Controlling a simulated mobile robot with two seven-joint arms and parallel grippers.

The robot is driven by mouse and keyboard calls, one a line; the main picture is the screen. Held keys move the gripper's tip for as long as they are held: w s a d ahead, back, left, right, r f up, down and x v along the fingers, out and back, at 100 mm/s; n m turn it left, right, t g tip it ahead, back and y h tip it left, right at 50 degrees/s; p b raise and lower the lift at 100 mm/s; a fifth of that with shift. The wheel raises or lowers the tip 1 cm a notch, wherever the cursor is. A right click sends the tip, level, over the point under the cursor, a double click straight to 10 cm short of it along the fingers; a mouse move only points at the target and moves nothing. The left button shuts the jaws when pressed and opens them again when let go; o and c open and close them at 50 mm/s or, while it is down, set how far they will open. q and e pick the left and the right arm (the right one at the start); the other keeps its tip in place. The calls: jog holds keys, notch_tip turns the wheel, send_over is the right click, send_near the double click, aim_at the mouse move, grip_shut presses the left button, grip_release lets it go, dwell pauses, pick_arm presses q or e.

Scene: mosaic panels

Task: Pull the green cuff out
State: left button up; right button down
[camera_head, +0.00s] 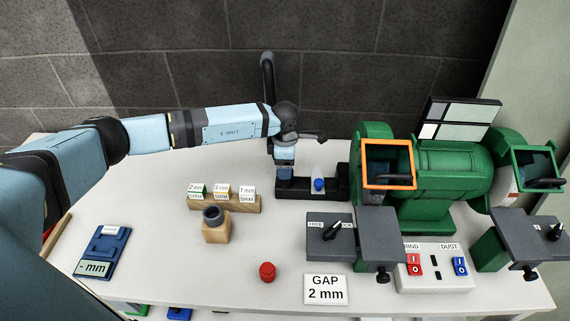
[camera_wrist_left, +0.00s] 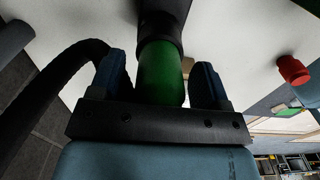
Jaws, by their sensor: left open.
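The green cuff (camera_wrist_left: 162,76) shows in the left wrist view as a smooth green cylinder with a black end part above it. It lies between the two blue fingers of my left gripper (camera_wrist_left: 163,68), with a visible gap on each side. The gripper is open around it. In the head view my left gripper (camera_head: 285,168) points down at the left end of a black block (camera_head: 335,186). I cannot make out the cuff there; the gripper and wrist seem to hide it. My right gripper is not in view.
A black hose (camera_head: 268,72) rises behind my wrist. The green grinder (camera_head: 446,172) stands to the right. A blue knob (camera_head: 319,184), shim rack (camera_head: 225,202), wooden block (camera_head: 216,234), red cap (camera_head: 267,272) and gap sign (camera_head: 326,289) are nearby.

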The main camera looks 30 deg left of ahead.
pick_arm(q)
jog(key=shift+s+f+b, duration=0.3)
jog(key=shift+f+b, duration=0.05)
jog(key=shift+f, duration=0.25)
dwell(0.3)
jog(key=c, duration=1.2)
jog(key=shift+r, duration=0.1)
jog(key=shift+w+a+r+p, duration=0.1)
jog(key=shift+w+r+p, duration=0.05)
jog(key=shift+r+p, duration=0.3)
jog(key=shift+w+r+p, duration=0.15)
jog(key=shift+r+p, duration=0.1)
jog(key=shift+r, duration=0.8)
jog(key=shift+r+p, duration=0.9)
jog(key=shift+r, duration=0.75)
jog(key=shift+r, duration=0.1)
